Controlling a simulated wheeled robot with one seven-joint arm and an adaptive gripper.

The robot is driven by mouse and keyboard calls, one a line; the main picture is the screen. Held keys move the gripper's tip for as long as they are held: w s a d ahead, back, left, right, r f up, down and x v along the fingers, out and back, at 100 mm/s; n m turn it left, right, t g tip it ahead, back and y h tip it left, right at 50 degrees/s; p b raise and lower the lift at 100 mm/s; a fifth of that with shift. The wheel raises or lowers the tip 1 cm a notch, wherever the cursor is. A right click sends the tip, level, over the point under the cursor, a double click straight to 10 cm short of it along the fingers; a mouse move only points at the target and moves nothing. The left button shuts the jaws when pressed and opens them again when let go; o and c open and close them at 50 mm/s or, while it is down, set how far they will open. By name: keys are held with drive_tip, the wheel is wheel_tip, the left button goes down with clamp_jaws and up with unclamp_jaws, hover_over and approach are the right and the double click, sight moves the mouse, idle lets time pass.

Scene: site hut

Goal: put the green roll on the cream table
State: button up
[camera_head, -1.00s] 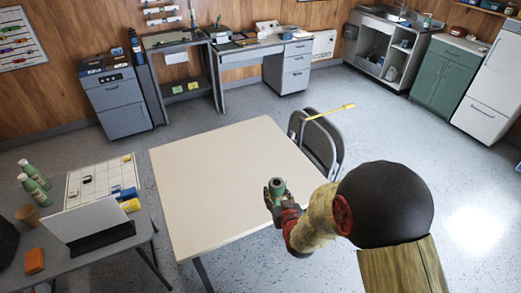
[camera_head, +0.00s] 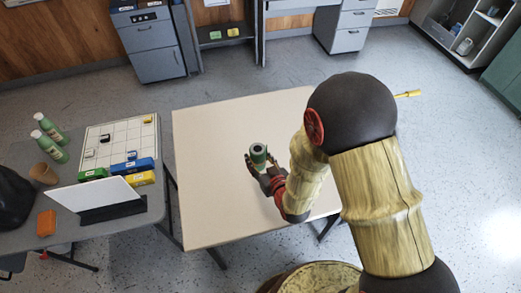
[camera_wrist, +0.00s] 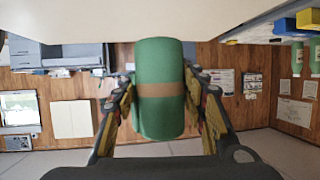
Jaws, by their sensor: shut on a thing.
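The green roll (camera_head: 258,154) is a short cylinder with a dark hole in its end and stands upright in my gripper (camera_head: 262,170). In the wrist view the green roll (camera_wrist: 159,88) shows a brown band around its middle, with a finger on each side of it. My gripper (camera_wrist: 160,98) is shut on it. The cream table (camera_head: 215,150) is bare and lies below and around the gripper in the head view. In the wrist view the table (camera_wrist: 100,20) fills the top edge, and a gap between roll and tabletop cannot be judged clearly.
A grey desk (camera_head: 130,220) on the left holds a white board (camera_head: 110,150), green bottles (camera_head: 50,138), colored boxes (camera_head: 140,166), a cup (camera_head: 42,174) and an orange block (camera_head: 46,223). A yellow-handled thing (camera_head: 408,94) is beyond my arm. The tabletop's left and far parts are free.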

drive_tip(key=w+f+b, duration=0.1)
drive_tip(key=w+f, duration=0.2)
drive_tip(key=w, duration=0.1)
drive_tip(key=w+f+b, duration=0.1)
drive_tip(key=w+f, duration=0.2)
drive_tip(key=w, duration=0.1)
drive_tip(key=w+f+b, duration=0.1)
drive_tip(key=w+f, duration=0.2)
drive_tip(key=w, duration=0.1)
drive_tip(key=shift+w+a, duration=0.3)
drive_tip(key=shift+a, duration=0.05)
drive_tip(key=shift+w+f, duration=0.1)
drive_tip(key=shift+f, duration=0.1)
drive_tip(key=shift+w+f+b, duration=0.1)
drive_tip(key=shift+f+b, duration=0.55)
drive_tip(key=shift+f, duration=0.95)
drive_tip(key=shift+f, duration=0.1)
drive_tip(key=o, duration=1.3)
drive_tip(key=shift+o, duration=0.2)
